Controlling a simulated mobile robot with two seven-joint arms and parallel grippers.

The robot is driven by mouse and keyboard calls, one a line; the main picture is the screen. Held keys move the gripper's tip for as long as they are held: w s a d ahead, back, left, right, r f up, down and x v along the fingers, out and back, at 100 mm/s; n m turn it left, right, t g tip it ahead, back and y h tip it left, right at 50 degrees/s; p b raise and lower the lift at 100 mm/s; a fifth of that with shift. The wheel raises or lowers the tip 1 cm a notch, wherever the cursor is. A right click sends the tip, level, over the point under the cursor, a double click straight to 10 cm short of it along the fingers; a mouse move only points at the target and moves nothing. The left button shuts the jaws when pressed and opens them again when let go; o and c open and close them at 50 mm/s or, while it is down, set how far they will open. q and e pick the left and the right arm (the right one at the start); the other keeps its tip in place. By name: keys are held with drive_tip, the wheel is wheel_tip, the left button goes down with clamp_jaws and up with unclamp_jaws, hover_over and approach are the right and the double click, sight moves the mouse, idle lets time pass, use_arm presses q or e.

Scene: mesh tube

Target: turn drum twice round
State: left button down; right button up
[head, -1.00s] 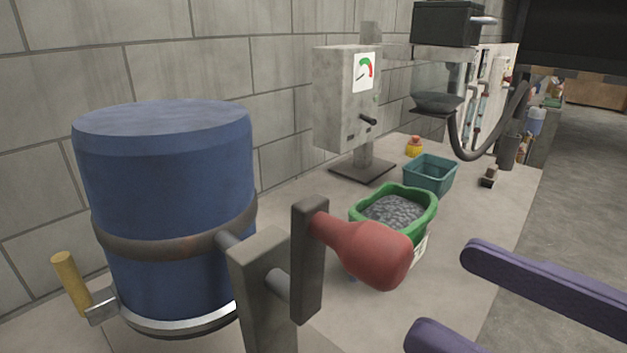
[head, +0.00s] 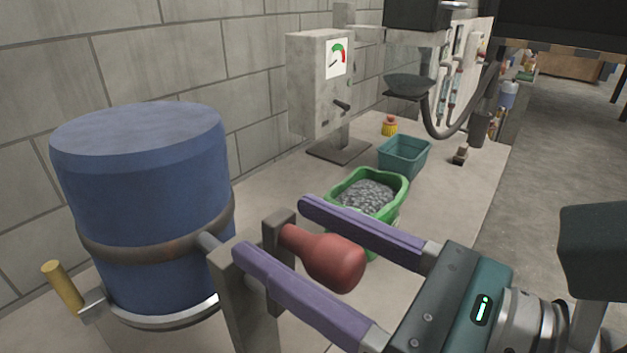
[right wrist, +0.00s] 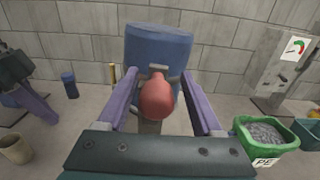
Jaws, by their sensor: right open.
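The blue drum (head: 140,185) stands upright at the left of the head view, with a brown band around it and a metal rim at its base. A grey crank arm (head: 273,232) with a red handle (head: 336,264) sits on a grey post in front of it. My right gripper (head: 272,227) is open, with one purple finger on each side of the red handle. The right wrist view shows the handle (right wrist: 157,97) between the fingers with gaps on both sides. My left gripper (right wrist: 32,105) shows only at the left of the right wrist view; its opening is unclear.
A green tub of grey gravel (head: 367,196) stands beyond the handle, with a teal bin (head: 404,157) behind it. A grey gauge box (head: 318,85) stands by the block wall. A yellow-handled latch (head: 63,287) sticks out left of the drum.

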clamp_jaws()
idle(0.3)
drive_tip(key=shift+w+d, duration=0.1)
idle(0.9)
